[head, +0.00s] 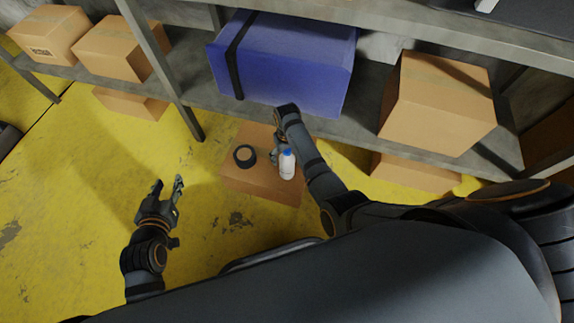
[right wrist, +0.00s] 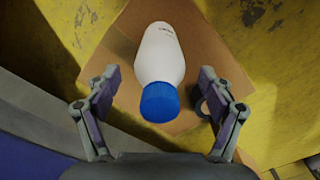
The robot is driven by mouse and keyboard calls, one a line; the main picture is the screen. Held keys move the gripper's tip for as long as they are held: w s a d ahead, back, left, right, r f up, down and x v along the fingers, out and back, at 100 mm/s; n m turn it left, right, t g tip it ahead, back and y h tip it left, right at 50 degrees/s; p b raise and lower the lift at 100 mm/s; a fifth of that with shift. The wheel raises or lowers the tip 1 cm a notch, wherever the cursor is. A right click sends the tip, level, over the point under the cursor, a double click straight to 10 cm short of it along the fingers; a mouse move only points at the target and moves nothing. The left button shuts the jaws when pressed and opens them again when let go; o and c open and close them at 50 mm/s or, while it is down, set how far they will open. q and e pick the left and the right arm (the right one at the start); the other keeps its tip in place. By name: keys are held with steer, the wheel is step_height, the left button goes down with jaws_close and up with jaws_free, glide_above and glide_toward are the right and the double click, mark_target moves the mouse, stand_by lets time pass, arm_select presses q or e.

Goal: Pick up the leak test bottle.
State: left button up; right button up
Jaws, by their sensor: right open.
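The leak test bottle (head: 287,166) is white with a blue cap and stands on a brown cardboard box (head: 262,190). In the right wrist view the bottle (right wrist: 159,60) lies between the fingers, its blue cap toward the camera. My right gripper (head: 277,150) is just beside the bottle; in the wrist view its open fingers (right wrist: 160,92) are on either side of the cap, with gaps on both sides. My left gripper (head: 168,189) is open and empty, over the yellow floor to the left of the box.
A black tape roll (head: 244,156) lies on the box left of the bottle; it shows partly behind a finger in the wrist view (right wrist: 203,107). A metal shelf (head: 190,88) behind holds a blue case (head: 290,65) and a carton (head: 437,105). Yellow floor (head: 80,220) at left is clear.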

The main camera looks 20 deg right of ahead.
step_height(320, 180, down, 2)
steer(key=shift+f+b, duration=0.15)
steer(key=shift+b, duration=0.5)
arm_select(q)
steer(key=w+r+t, duration=0.2)
steer(key=r+t, duration=0.1)
steer(key=r, duration=0.4)
steer(key=w+r+t, duration=0.2)
steer(key=r+t, duration=0.1)
steer(key=r, duration=0.4)
steer(key=shift+w+a+t, duration=0.25)
steer(key=shift+w+t, duration=0.05)
arm_select(e)
steer(key=c, duration=1.7)
